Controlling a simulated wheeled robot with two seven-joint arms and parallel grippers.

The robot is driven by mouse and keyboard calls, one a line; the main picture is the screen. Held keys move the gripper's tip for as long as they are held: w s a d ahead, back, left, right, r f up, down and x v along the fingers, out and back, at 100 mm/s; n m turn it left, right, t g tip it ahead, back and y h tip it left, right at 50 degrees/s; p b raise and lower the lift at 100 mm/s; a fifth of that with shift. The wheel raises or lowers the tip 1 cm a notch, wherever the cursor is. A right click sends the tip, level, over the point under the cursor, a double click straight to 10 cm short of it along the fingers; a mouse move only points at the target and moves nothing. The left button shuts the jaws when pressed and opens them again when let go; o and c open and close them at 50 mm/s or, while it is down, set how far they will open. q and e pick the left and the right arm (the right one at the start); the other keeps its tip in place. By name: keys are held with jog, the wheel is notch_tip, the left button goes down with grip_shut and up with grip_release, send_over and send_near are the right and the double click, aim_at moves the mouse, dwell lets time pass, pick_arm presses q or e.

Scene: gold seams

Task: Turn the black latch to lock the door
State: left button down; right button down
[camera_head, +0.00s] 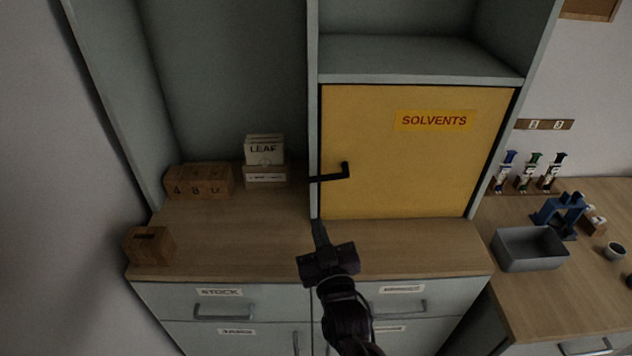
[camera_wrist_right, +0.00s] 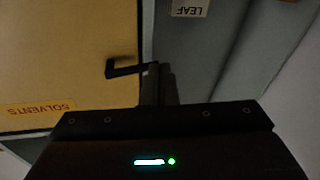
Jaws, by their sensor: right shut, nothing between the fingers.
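The yellow door (camera_head: 415,160) marked SOLVENTS is closed in the cabinet frame. The black latch (camera_head: 333,174) sits at its left edge, its long bar lying about level and reaching left to the grey upright post. In the right wrist view the latch (camera_wrist_right: 128,68) shows upside down beside the fingers. My right gripper (camera_head: 319,228) is shut and empty, below the latch and in front of the post's foot. In the wrist view its fingertips (camera_wrist_right: 160,68) overlap the latch bar's end; I cannot tell whether they touch it. My left gripper is out of view.
Drawers with handles are below. At right, a grey tray (camera_head: 530,250) and a blue tool (camera_head: 562,212) stand on another worktop. The counter before the door is clear.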

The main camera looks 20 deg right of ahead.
aim_at(318, 177)
notch_tip(318, 177, up, 5)
jog(key=s+m+t+h, duration=0.1)
jog(key=s+t+h, duration=0.1)
jog(key=t+h, duration=0.15)
jog(key=shift+t, duration=0.45)
jog(key=p+x, duration=0.1)
jog(key=x, duration=0.2)
jog(key=f+p+x, duration=0.1)
jog(key=p+x, duration=0.1)
jog(key=x, duration=0.1)
jog(key=w+f+p+x, duration=0.1)
jog(key=p+x, duration=0.1)
jog(key=x, duration=0.1)
jog(key=shift+w+d+r, duration=0.2)
jog(key=shift+w+d, duration=0.1)
jog(key=shift+d+f+p, duration=0.2)
jog(key=shift+f+p, duration=0.1)
jog(key=shift+f, duration=0.65)
jog(key=shift+w, duration=0.1)
